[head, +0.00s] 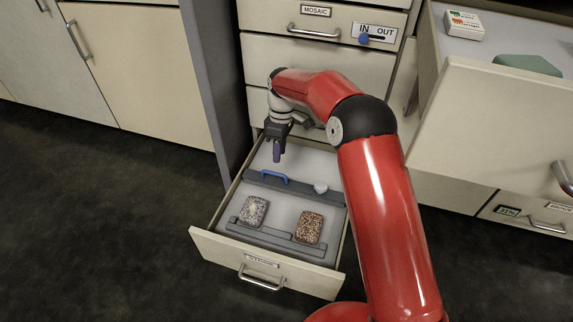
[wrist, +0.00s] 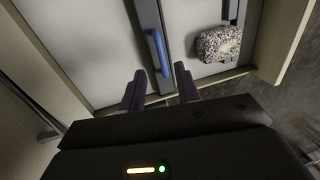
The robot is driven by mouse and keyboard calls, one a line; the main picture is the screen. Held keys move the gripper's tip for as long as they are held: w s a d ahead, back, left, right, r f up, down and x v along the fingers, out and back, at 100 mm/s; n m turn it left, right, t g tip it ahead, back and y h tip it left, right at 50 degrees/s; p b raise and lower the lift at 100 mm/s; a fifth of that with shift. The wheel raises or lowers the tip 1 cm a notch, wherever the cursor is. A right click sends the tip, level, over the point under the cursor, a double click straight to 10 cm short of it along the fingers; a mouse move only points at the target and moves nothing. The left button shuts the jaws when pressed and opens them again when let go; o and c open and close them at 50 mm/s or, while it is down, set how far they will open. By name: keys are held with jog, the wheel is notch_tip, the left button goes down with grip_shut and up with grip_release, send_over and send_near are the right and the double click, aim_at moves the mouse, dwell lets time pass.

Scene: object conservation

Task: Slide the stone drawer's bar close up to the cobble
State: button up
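The stone drawer (head: 213,245) is pulled open. A dark grey bar (head: 302,188) with a blue handle (head: 273,176) crosses it. A speckled grey stone (head: 253,210) and a reddish-brown stone (head: 309,227) lie on the front side of the bar. A small pale piece (head: 320,187) is at the bar's right part; I cannot tell which is the cobble. My gripper (head: 278,150) is over the rear of the drawer, behind the bar. In the wrist view my gripper (wrist: 159,69) is open and empty, with the blue handle (wrist: 158,52) just ahead, its near end between the fingertips.
A low grey rail (head: 277,240) runs along the drawer's front. Shut drawers (head: 318,60) stand above, one with an IN/OUT slider (head: 374,37). Another open drawer (head: 500,110) at right holds a small white box (head: 464,25) and a green item (head: 527,65). The floor at left is clear.

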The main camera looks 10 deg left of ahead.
aim_at(294, 184)
jog(key=f, duration=0.3)
jog(key=s+f+b, duration=0.1)
jog(key=f, duration=0.2)
jog(key=shift+s+f, duration=0.2)
jog(key=shift+f, duration=0.05)
grip_shut()
